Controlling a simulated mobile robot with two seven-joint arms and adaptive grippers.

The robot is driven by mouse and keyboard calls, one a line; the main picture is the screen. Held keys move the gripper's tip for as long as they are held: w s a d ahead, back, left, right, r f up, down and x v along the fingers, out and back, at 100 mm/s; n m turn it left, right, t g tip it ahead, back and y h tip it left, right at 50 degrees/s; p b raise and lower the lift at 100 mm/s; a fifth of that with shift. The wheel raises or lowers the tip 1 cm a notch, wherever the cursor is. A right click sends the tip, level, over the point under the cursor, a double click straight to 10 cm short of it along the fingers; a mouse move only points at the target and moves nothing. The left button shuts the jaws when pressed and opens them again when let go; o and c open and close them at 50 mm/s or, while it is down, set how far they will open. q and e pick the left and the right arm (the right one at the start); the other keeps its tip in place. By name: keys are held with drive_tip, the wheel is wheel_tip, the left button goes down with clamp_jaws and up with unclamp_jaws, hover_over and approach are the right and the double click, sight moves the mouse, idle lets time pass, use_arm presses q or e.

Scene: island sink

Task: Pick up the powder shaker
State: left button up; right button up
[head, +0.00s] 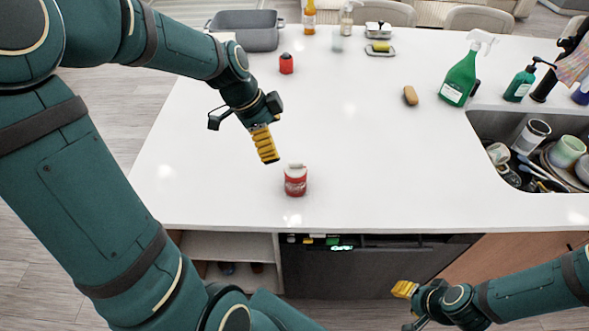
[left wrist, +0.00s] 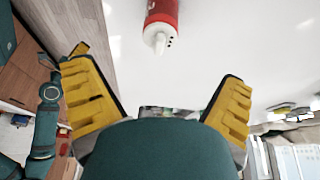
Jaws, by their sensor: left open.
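The red and white powder shaker (head: 295,181) stands upright on the white countertop, near its front edge. In the left wrist view its red body and white top (left wrist: 160,22) show at the top of the picture, partly cut off. My left gripper (head: 265,146) is above the counter, left of the shaker and slightly farther back, apart from it. Its yellow fingers are spread and empty in the left wrist view (left wrist: 158,75). My right gripper (head: 404,290) is low at the right, in front of the counter; its jaw opening is unclear.
The sink (head: 490,125) holds dishes. A grey basin (head: 246,29) is at the back left. Counter around the shaker is clear.

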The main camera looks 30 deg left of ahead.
sight(289, 163)
use_arm(q)
drive_tip(key=b+x, duration=0.1)
drive_tip(key=x, duration=0.7)
drive_tip(key=shift+s+d+f, duration=0.1)
drive_tip(key=shift+a+x, duration=0.1)
drive_tip(key=shift+x, duration=1.2)
drive_tip(key=shift+a+x, duration=0.15)
drive_tip(key=shift+x, duration=1.15)
drive_tip(key=c, duration=1.4)
